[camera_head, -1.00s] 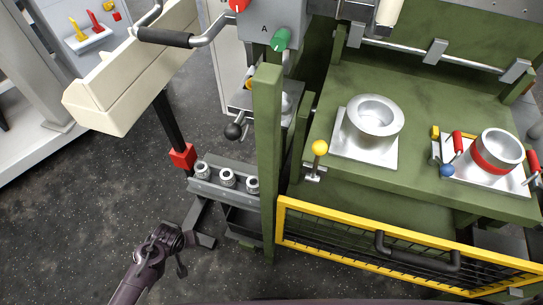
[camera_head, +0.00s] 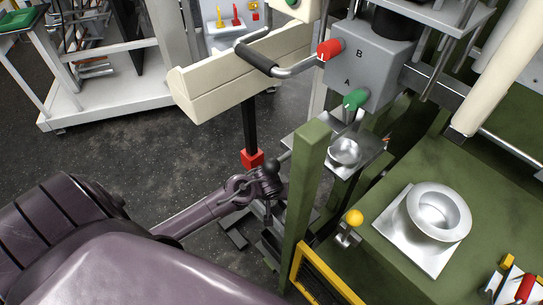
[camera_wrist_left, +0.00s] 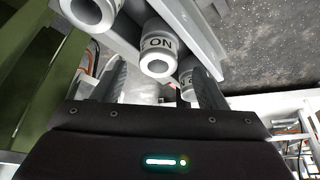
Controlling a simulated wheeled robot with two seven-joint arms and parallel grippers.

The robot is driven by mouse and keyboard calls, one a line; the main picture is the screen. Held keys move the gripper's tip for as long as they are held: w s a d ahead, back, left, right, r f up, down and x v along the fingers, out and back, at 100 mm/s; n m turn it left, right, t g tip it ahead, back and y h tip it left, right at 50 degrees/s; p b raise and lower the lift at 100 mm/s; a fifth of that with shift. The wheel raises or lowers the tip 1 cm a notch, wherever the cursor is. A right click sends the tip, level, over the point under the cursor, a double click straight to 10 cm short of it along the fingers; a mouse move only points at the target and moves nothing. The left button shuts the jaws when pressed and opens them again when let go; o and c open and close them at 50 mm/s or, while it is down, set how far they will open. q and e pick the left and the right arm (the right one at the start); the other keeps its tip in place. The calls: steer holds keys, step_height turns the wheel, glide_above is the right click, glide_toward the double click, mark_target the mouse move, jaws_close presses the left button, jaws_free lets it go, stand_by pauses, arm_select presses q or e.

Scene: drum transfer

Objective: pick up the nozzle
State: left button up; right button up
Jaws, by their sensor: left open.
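Silver ring-shaped nozzles sit in a row on a grey rack in the left wrist view. The middle nozzle (camera_wrist_left: 158,58), with dark "ON" lettering, lies between the two fingers of my left gripper (camera_wrist_left: 160,72). Another nozzle (camera_wrist_left: 93,12) is at the upper left, and a third nozzle (camera_wrist_left: 196,82) is partly behind the right finger. The gripper is open; whether a finger touches the middle nozzle I cannot tell. In the head view my left gripper (camera_head: 268,188) is beside the green post and hides the rack and nozzles. My right gripper is not in view.
A green post (camera_head: 305,200) stands close right of my left gripper. A red block (camera_head: 252,159) on a black pole is just behind it. A grey box with red and green knobs (camera_head: 362,65) hangs above. A yellow-framed guard (camera_head: 318,280) is at the lower right.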

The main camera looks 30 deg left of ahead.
arm_select(q)
steer(key=shift+x, duration=1.35)
steer(key=shift+d, duration=0.1)
steer(key=c, duration=1.1)
steer(key=shift+c, duration=0.2)
steer(key=shift+r, duration=0.15)
